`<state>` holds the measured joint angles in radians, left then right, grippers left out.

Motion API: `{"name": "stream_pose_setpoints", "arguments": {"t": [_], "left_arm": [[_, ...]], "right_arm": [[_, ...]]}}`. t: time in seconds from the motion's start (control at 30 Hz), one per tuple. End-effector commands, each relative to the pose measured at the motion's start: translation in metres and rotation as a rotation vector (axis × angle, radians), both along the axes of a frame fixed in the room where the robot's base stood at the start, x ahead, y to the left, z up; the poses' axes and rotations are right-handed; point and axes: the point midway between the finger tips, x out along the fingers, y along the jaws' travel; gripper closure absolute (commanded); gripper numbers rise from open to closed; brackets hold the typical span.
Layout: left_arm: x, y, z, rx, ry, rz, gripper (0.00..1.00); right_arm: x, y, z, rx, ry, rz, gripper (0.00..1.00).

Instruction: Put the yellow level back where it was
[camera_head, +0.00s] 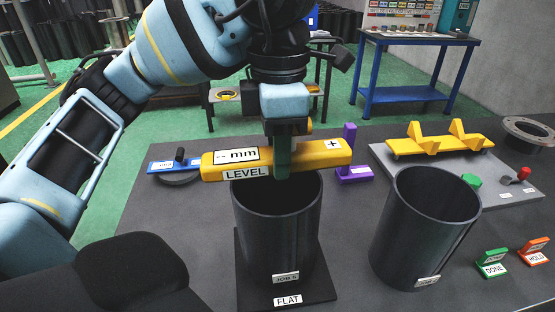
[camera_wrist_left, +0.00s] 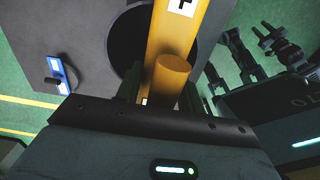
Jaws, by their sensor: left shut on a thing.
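The yellow level (camera_head: 320,153), marked "LEVEL", "-- mm" and "+", lies crosswise at the top of the left dark cylinder (camera_head: 277,235). My left gripper (camera_head: 284,165) points down and is shut on it near its middle. I cannot tell whether the level touches the cylinder's rim or hangs just above it. In the left wrist view the level (camera_wrist_left: 182,30) and its round yellow knob (camera_wrist_left: 172,78) show between the fingers, over the cylinder's dark opening (camera_wrist_left: 128,45). The cylinder stands upright on a dark plate (camera_head: 287,300) labelled "FLAT".
A second dark cylinder (camera_head: 425,230) stands to the right. Behind it, a yellow rack (camera_head: 440,143) with V-shaped uprights sits on a grey board (camera_head: 490,190). A blue tool (camera_head: 172,166) and a purple stand (camera_head: 350,160) lie behind the level. "DONE" (camera_head: 491,262) and "HOLD" (camera_head: 534,250) signs stand right.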

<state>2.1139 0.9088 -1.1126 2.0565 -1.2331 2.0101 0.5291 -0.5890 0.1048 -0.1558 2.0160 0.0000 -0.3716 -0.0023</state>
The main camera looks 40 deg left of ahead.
Motion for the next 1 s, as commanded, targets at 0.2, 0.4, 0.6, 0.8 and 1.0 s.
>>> {"name": "stream_pose_setpoints", "arguments": {"t": [0.2,0.4,0.6,0.8,1.0], "left_arm": [[0.009,0.009,-0.018,0.000,0.006,-0.001,1.00],[0.009,0.009,-0.030,-0.001,-0.001,0.001,1.00],[0.009,0.009,-0.032,-0.001,-0.002,0.002,1.00],[0.009,0.009,-0.034,-0.001,-0.001,0.002,1.00],[0.009,0.009,-0.036,0.000,0.000,0.001,0.50]], "right_arm": [[-0.004,0.000,-0.006,0.000,0.009,0.000,0.64],[-0.003,0.000,-0.005,0.000,0.009,0.000,0.64],[-0.002,0.000,-0.004,0.000,0.008,0.000,0.64],[-0.003,0.000,-0.005,0.000,0.008,0.000,0.64],[-0.002,0.000,-0.006,0.000,0.008,0.000,0.64]]}}
